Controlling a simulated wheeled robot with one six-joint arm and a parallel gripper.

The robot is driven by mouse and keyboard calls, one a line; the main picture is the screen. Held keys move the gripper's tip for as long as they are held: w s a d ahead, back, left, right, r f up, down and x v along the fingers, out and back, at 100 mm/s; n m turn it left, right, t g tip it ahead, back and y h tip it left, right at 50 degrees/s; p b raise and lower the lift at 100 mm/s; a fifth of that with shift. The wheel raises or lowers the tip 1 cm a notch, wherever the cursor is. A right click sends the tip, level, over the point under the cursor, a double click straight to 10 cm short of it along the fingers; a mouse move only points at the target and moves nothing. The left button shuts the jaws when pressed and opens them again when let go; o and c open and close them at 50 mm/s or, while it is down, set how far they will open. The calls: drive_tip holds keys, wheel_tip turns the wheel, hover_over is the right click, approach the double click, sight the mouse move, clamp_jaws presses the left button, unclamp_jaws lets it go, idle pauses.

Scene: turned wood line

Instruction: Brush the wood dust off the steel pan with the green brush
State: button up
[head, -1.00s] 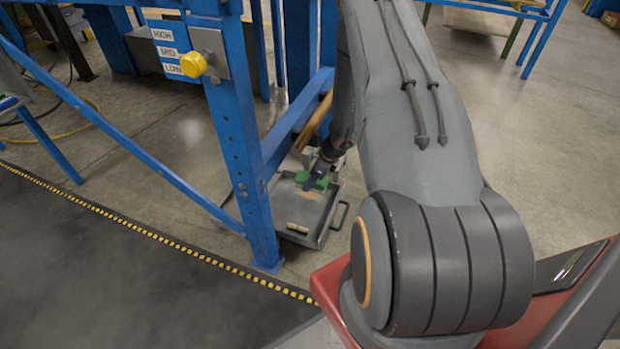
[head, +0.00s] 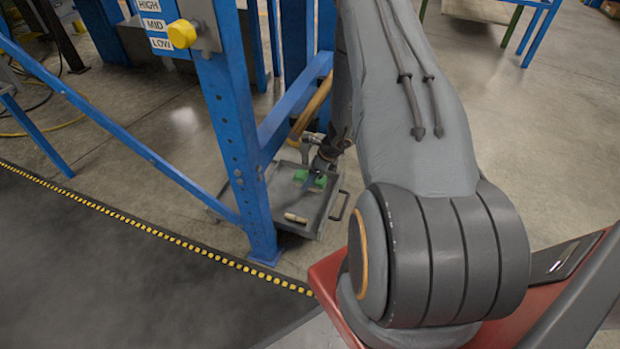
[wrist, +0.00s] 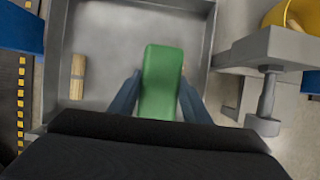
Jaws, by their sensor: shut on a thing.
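The steel pan (head: 322,217) is a shallow grey tray low down by the blue post. It fills much of the upper wrist view (wrist: 118,28). My gripper (head: 317,172) is over the pan, its fingers (wrist: 160,100) shut on the sides of the green brush (wrist: 162,70). The brush shows as a small green block in the head view (head: 305,177). Its underside is hidden, so I cannot tell whether it touches the pan. The pan floor looks mottled grey; I cannot make out wood dust clearly.
A pale wooden piece (wrist: 78,77) lies in the pan, left of the brush. A blue post (head: 235,130) and rail stand close to the pan. A grey metal fixture (wrist: 270,60) is right of the pan, with a yellow object (wrist: 292,14) behind. Open floor (head: 540,150) lies right.

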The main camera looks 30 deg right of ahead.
drive_tip(key=shift+f+b, duration=0.55)
drive_tip(key=shift+f, duration=0.45)
idle(0.3)
drive_tip(key=shift+w+d+r+b, duration=0.1)
drive_tip(key=shift+w+d+b, duration=0.05)
drive_tip(key=shift+w+d, duration=0.5)
drive_tip(key=shift+w+d+b, duration=0.15)
drive_tip(key=shift+w+d, duration=0.3)
drive_tip(key=shift+d, duration=0.3)
drive_tip(key=shift+s+a+f+p, duration=0.15)
drive_tip(key=shift+s+a+p, duration=0.45)
drive_tip(key=shift+a, duration=0.15)
drive_tip(key=shift+s+a+f+p, duration=0.1)
drive_tip(key=shift+s+a+p, duration=0.35)
drive_tip(key=shift+s+a, duration=0.2)
drive_tip(key=shift+w+a, duration=0.65)
drive_tip(key=shift+w, duration=0.25)
drive_tip(key=shift+c, duration=0.4)
drive_tip(key=shift+w+d+r+b, duration=0.1)
drive_tip(key=shift+w+d+b, duration=0.3)
drive_tip(key=shift+w+d, duration=0.3)
drive_tip(key=shift+w+d+r+b, duration=0.1)
drive_tip(key=shift+w+d+b, duration=0.35)
drive_tip(key=shift+d, duration=0.3)
drive_tip(key=shift+f, duration=0.1)
drive_tip(key=shift+s+a, duration=0.1)
